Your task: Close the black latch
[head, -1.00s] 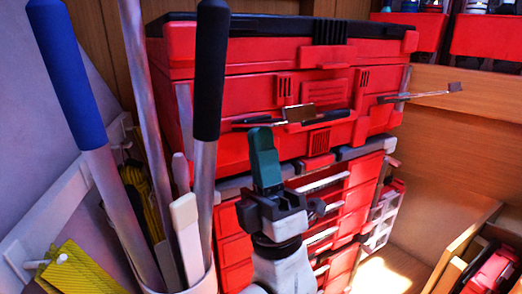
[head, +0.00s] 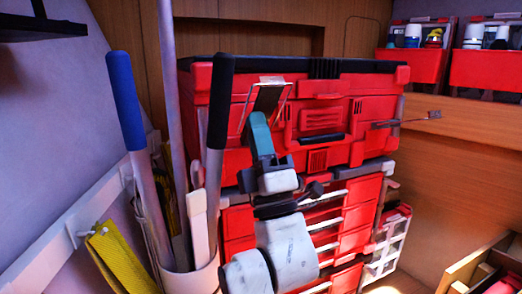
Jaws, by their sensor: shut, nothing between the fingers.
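A red toolbox (head: 225,125) with a black lid edge stands at the centre. On its front left, a latch with a dark plate in a thin wire frame (head: 267,98) is tilted up against the red front. A second latch (head: 410,120) sticks out to the right from the box's right side, with a small plate at its end. I cannot tell which latch is the black one. My gripper (head: 256,118) has teal fingers; it is shut and empty, with its tips just below the left latch's plate. I cannot tell whether they touch.
Long handles with blue (head: 125,100) and black (head: 220,85) grips stand in a white holder (head: 190,280) at left, the black one close to my gripper. Red drawers (head: 345,215) are below the toolbox. Red bins (head: 412,67) stand on a wooden shelf at right.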

